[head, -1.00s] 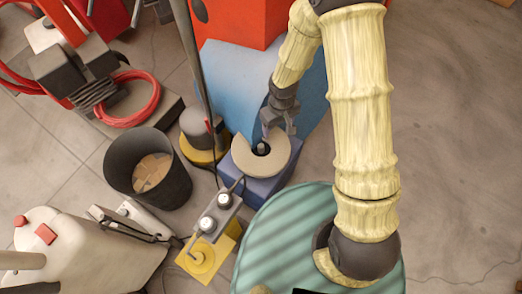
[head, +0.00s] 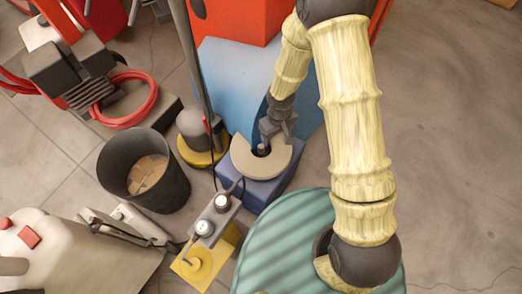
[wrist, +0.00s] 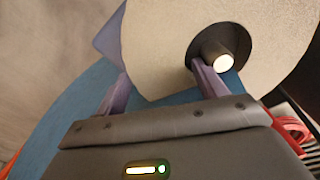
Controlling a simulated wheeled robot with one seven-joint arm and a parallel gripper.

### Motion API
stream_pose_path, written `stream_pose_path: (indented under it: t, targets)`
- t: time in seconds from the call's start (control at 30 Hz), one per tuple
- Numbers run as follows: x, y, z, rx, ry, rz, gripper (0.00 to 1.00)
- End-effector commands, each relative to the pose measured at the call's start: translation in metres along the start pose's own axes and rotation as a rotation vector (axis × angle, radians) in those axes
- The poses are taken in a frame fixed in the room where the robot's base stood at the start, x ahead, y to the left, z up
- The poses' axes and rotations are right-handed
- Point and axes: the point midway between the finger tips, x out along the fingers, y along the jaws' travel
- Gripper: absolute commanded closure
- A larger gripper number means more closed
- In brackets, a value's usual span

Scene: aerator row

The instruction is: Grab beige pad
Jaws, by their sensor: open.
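The beige pad (head: 250,167) is a thick round disc with a central hole and a slot in its far side. It lies on a blue-purple block (head: 262,192). My gripper (head: 270,137) is at the pad's far side, by the slot. In the wrist view, the pad (wrist: 165,45) fills the upper part, with a light-tipped post (wrist: 218,60) in its hole. My open gripper (wrist: 160,75) has one finger at the hole beside the post and the other past the pad's outer edge. Part of the pad appears between them. I cannot tell whether either finger touches it.
A blue panel (head: 228,70) stands behind the block. A dark pole (head: 197,75), a black bin (head: 170,190) and a yellow-based canister (head: 195,130) stand to the left. A grey box with gauges (head: 215,218) and a green round surface (head: 285,235) are in front. Floor at right is clear.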

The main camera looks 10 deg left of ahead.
Motion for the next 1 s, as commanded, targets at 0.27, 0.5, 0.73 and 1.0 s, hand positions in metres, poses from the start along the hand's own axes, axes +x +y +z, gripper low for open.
stream_pose_path:
  t: [0.27, 0.5, 0.73, 1.0]
  targets:
    - [-0.0011, 0.0002, -0.0003, 0.000, 0.001, 0.000, 0.29]
    - [-0.0012, 0.0003, -0.0003, 0.000, 0.001, 0.000, 0.33]
    - [-0.0013, 0.0003, -0.0003, 0.000, 0.001, 0.001, 0.63]
    - [-0.0079, 0.0005, -0.0005, 0.000, 0.002, 0.001, 0.63]
